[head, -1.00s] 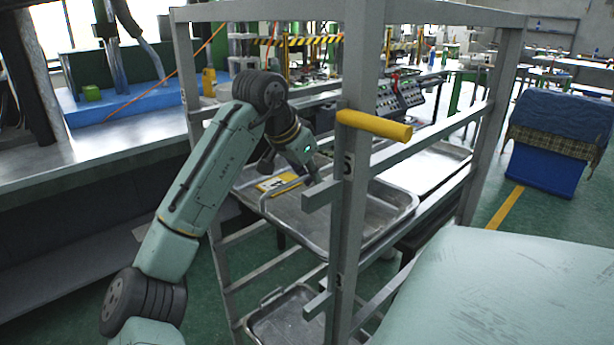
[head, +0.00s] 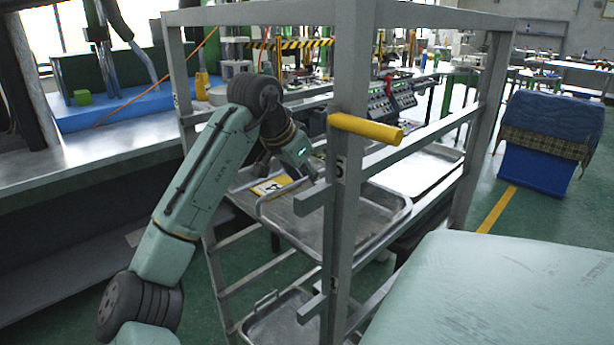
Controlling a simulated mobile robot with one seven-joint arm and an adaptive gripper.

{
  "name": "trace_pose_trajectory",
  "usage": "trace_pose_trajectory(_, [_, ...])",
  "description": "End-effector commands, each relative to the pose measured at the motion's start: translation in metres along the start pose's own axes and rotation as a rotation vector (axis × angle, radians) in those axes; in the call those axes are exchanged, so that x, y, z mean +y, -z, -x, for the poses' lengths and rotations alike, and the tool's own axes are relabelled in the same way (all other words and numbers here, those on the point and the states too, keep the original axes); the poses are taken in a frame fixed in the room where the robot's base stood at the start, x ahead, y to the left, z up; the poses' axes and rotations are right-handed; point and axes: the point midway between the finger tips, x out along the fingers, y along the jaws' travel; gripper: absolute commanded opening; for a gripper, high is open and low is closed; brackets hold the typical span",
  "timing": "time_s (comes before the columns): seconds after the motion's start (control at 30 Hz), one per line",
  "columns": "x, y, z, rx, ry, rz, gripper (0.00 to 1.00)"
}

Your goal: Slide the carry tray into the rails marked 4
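A shallow grey metal tray (head: 385,216) with a raised wire handle lies level inside the grey rack frame, behind its front post (head: 343,110). It looks like the carry tray. A yellow label (head: 271,187) with a dark mark shows at its left end; the mark is hard to read. The rail contact under the tray is hidden.
Another metal tray (head: 285,325) sits lower in the rack. A yellow bar (head: 366,129) sticks out from the front post. A metal workbench (head: 95,160) stands at left, a pale green surface (head: 500,295) at front right, and a blue covered bin (head: 540,150) behind it.

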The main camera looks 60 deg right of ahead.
Motion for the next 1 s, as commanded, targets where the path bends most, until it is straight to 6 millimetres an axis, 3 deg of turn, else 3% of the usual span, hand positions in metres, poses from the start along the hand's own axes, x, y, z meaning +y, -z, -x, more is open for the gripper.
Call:
trace_pose_trajectory(0.27, [0.0,0.0,0.006,-0.001,0.0,0.001,0.31])
trace_pose_trajectory(0.7, [0.0,0.0,0.07,-0.001,0.0,0.001,0.31])
trace_pose_trajectory(1.0, [0.0,0.0,0.075,0.0,0.0,0.0,0.31])
